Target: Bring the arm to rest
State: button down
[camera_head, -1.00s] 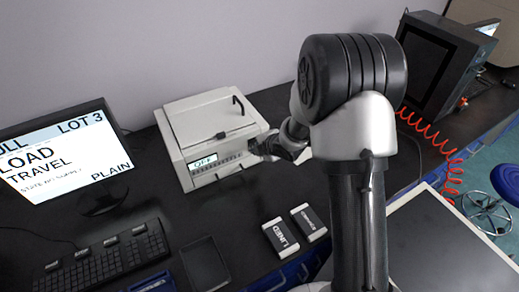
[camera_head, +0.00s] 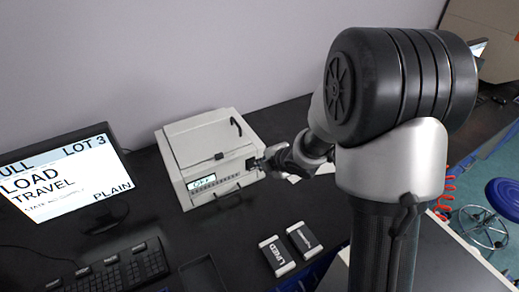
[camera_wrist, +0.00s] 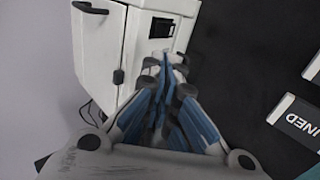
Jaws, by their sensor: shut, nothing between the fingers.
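My gripper (camera_head: 262,164) is at the front right of the white instrument box (camera_head: 205,135). In the wrist view my gripper (camera_wrist: 166,62) is shut and empty, with its blue-sided fingers together. The fingertips are just in front of a face of the white box (camera_wrist: 100,40), near a dark square panel (camera_wrist: 161,27). I cannot tell whether they touch it. The box has a black lid handle and a small lit display (camera_head: 202,182). My arm reaches in from the right and covers part of the bench.
A monitor (camera_head: 62,185) and a keyboard (camera_head: 125,270) stand on the left. Two labelled packs (camera_head: 277,257) and (camera_head: 303,240) lie on the black bench before the box. A dark tray (camera_head: 203,276) is at the front. A blue stool (camera_head: 505,198) is at the right.

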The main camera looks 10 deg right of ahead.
jog(key=s+d+r+m+h, duration=0.4)
jog(key=s+d+r+m, duration=0.2)
jog(key=s+r+m, duration=0.65)
jog(key=s+a+r+m+g, duration=0.1)
jog(key=s+m, duration=0.2)
jog(key=s, duration=0.3)
jog(key=s+a+r+m+g+y, duration=0.1)
jog(key=s+a+m, duration=0.1)
jog(key=s, duration=0.5)
jog(key=s+a+r+m+g+b, duration=0.1)
jog(key=s+a+m, duration=0.1)
jog(key=s+m, duration=0.2)
jog(key=s, duration=0.2)
jog(key=shift+s+r+g, duration=0.3)
jog(key=shift+s, duration=0.05)
